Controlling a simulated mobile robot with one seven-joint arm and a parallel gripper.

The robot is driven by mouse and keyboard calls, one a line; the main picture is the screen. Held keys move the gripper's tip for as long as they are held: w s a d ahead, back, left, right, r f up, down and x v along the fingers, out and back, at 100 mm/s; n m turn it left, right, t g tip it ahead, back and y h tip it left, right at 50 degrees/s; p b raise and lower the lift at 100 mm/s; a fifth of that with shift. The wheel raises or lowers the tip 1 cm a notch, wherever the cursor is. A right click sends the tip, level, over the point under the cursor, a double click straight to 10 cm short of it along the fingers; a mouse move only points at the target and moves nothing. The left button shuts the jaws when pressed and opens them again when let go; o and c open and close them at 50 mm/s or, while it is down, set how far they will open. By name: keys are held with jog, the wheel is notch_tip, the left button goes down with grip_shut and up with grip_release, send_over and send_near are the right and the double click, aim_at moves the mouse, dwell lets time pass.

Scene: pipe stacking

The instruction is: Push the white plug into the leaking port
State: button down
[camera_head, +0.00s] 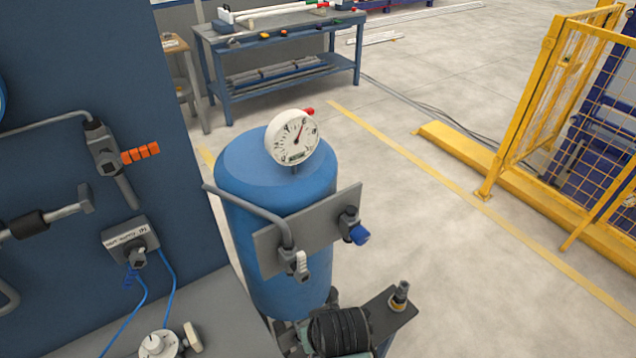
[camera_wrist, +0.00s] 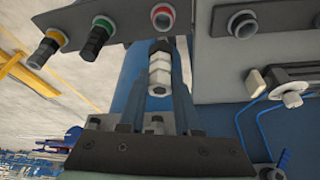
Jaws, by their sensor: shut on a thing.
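In the wrist view, my gripper (camera_wrist: 160,70) is shut on the white plug (camera_wrist: 159,75), which sits between its two blue-grey fingers. No leak is visible.
A blue tank (camera_head: 285,185) with a white gauge (camera_head: 293,138) stands mid-scene, beside a blue cabinet (camera_head: 95,75). A grey plate (camera_head: 320,225) with valves crosses the tank's front. Blue hoses (camera_head: 170,285) hang at left. A workbench (camera_head: 280,60) and yellow fence (camera_head: 540,100) stand behind; floor is open between.

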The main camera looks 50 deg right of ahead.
jog(key=shift+r, duration=1.1)
jog(key=shift+r, duration=0.1)
notch_tip(320, 180, up, 8)
jog(key=p, duration=0.8)
jog(key=shift+p, duration=0.35)
